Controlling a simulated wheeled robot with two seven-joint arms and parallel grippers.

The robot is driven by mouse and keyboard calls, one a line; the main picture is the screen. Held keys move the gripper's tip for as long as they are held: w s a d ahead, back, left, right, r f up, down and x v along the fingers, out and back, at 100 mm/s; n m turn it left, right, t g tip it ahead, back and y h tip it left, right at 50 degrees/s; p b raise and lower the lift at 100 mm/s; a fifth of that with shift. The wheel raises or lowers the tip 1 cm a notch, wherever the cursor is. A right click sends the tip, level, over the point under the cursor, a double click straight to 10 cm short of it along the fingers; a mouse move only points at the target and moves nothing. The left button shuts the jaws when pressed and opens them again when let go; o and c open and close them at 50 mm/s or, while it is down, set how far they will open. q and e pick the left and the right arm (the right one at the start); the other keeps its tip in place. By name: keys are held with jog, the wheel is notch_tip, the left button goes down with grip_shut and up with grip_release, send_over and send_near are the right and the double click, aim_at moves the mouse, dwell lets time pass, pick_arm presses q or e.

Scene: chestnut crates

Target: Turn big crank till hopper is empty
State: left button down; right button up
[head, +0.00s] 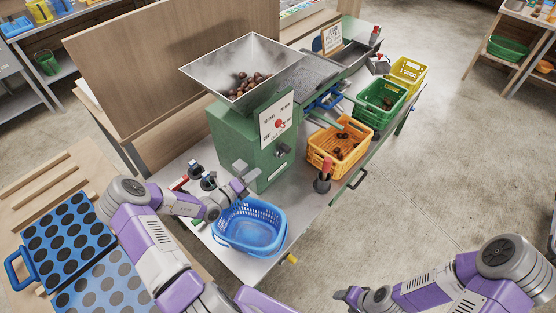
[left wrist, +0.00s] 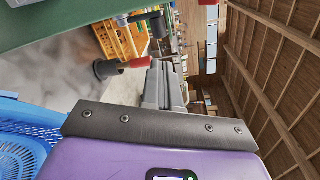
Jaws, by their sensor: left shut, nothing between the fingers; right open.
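The grey hopper (head: 215,82) sits on the green machine (head: 226,130) and holds a heap of brown chestnuts (head: 249,84). A dark hub (head: 283,150) is on the machine's front face. A red handle with a dark round base (head: 323,176) stands to its right; a red handle (left wrist: 137,63) also shows in the left wrist view. I cannot tell which part is the big crank. My left gripper (head: 245,176) is shut and empty, close to the machine's front, above the blue basket; its fingers (left wrist: 163,85) show in the left wrist view. My right gripper (head: 349,294) is open and empty, low in the head view.
A blue basket (head: 250,248) stands at the bench's near end. Orange (head: 316,143), green (head: 366,116) and yellow (head: 420,70) crates line the right; the orange and green ones hold chestnuts. A blue tray (head: 60,237) lies left. The floor right is clear.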

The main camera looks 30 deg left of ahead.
pick_arm(q)
jog(key=w+d+n+b, duration=0.2)
jog(key=w, duration=0.4)
jog(key=w+d+f+n+b, duration=0.1)
jog(key=w+n+b, duration=0.1)
jog(key=w, duration=0.5)
jog(key=shift+d+f+n, duration=0.15)
jog(key=shift+d+n, duration=0.2)
jog(key=shift+n, duration=0.05)
pick_arm(e)
notch_tip(320, 180, down, 5)
jog(key=shift+r, duration=0.2)
